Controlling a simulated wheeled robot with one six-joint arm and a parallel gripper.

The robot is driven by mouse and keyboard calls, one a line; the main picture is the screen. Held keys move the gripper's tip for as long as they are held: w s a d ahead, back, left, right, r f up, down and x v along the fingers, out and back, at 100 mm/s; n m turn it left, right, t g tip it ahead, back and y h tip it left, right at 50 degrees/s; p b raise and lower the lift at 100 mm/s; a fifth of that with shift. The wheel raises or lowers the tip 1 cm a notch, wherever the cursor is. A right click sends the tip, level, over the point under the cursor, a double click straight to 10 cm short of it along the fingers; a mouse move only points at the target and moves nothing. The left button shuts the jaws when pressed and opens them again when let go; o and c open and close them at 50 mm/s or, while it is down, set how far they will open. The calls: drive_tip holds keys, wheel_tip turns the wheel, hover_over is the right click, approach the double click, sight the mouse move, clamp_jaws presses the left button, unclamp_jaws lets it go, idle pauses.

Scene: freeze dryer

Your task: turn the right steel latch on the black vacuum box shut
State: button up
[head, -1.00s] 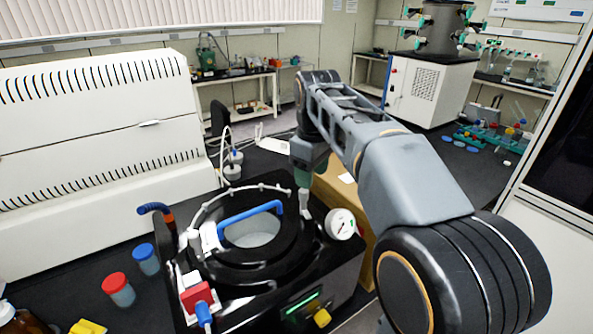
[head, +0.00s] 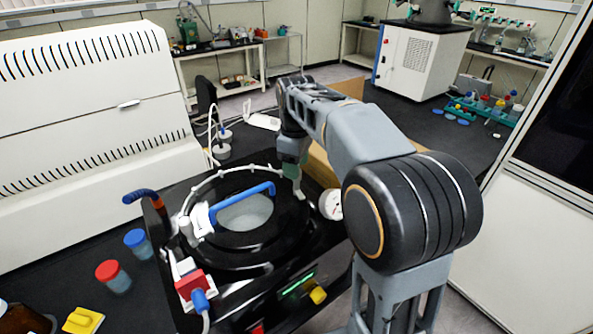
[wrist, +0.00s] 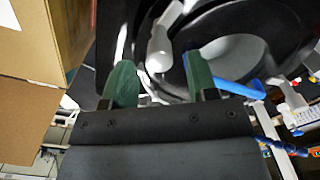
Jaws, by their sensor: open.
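The black vacuum box (head: 322,238) stands on the dark bench, with a round lid and a blue handle (head: 245,200) across it. The right steel latch (head: 299,188) is a light grey lever at the lid's right edge. My gripper (head: 292,163) is right above it and hides part of it. In the wrist view the latch (wrist: 160,50) lies between the two green fingers of my gripper (wrist: 160,78). The fingers are apart, with a gap on each side of the latch. I cannot tell how far the latch is turned.
A white gauge (head: 330,204) sits just right of the latch. A cardboard box (wrist: 25,45) stands close beside my gripper. A red and blue fitting (head: 193,288) is at the box's front left. Red-capped (head: 112,275) and blue-capped (head: 138,243) jars stand left.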

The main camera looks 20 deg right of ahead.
drive_tip(key=shift+f, duration=1.2)
drive_tip(key=shift+c, duration=0.5)
drive_tip(key=c, duration=0.8)
